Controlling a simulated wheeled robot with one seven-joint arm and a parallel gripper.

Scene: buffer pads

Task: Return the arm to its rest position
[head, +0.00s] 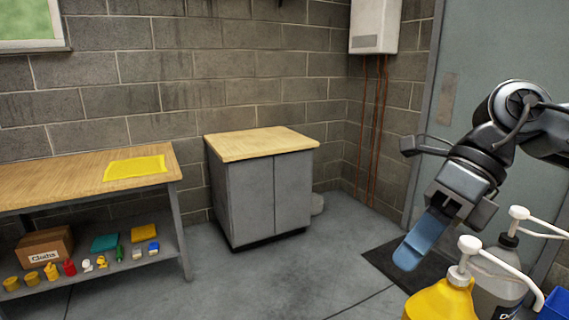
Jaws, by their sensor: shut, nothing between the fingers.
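My arm reaches in from the right edge in the head view. My gripper (410,256) hangs at its end, pointing down and to the left, with blue fingers shut and nothing seen between them. It is in the air above the floor, just left of and above a yellow pump bottle (440,300) in the picture. I cannot tell how far apart the two are in depth.
A grey pump bottle (497,285) stands beside the yellow one, with a blue bin (556,303) at the right edge. A grey cabinet (250,195) stands by the wall. A workbench (60,185) bears a yellow cloth (136,167). Open floor (290,270) lies between.

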